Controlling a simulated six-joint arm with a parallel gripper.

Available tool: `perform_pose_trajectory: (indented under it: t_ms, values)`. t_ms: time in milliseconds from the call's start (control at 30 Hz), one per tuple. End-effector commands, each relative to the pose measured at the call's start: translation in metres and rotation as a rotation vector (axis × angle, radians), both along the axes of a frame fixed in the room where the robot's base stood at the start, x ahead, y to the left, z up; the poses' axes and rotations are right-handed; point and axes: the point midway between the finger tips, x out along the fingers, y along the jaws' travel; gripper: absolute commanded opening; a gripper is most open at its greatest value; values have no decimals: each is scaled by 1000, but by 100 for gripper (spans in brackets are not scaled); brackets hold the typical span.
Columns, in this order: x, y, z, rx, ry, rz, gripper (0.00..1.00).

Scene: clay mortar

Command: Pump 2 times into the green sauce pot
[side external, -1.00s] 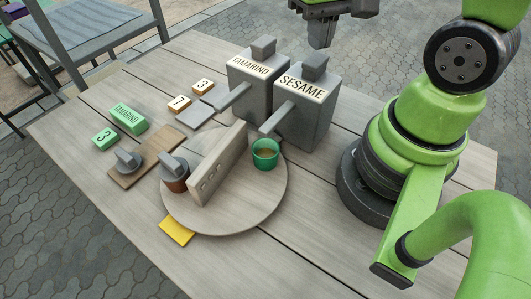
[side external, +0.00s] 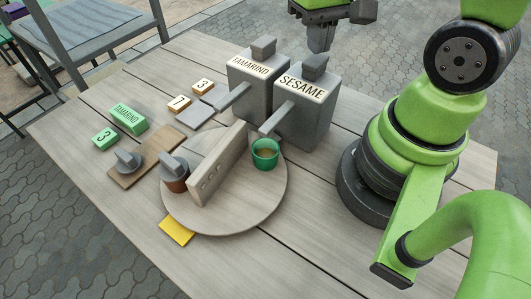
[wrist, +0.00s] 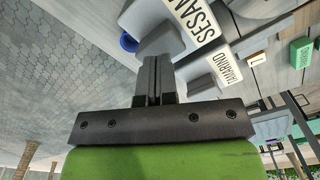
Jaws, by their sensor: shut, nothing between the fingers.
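The green sauce pot (side external: 265,153) stands on the round board (side external: 240,216), with brownish contents, near the SESAME dispenser's spout. The grey SESAME dispenser (side external: 302,122) has a block-shaped pump head (side external: 314,67) on top. The TAMARIND dispenser (side external: 252,88) stands left of it with a similar head. My gripper (side external: 320,48) is shut and empty, pointing down just above the SESAME pump head; whether it touches is unclear. The wrist view shows the closed fingers (wrist: 152,75) in front of the SESAME dispenser (wrist: 190,22) and the TAMARIND one (wrist: 222,70).
An upright divider (side external: 217,167) crosses the round board. A blue round thing (wrist: 128,42) is partly hidden. The front table is clear.

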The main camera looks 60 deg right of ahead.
Motion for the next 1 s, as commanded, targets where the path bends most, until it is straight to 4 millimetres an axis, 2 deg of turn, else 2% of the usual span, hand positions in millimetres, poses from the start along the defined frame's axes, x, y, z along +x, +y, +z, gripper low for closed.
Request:
perform_pose_trajectory:
  t_ms: [567,1000]
  values:
    - [0,0,-6,0,1,0,0]
    - [0,0,-19,0,1,0,0]
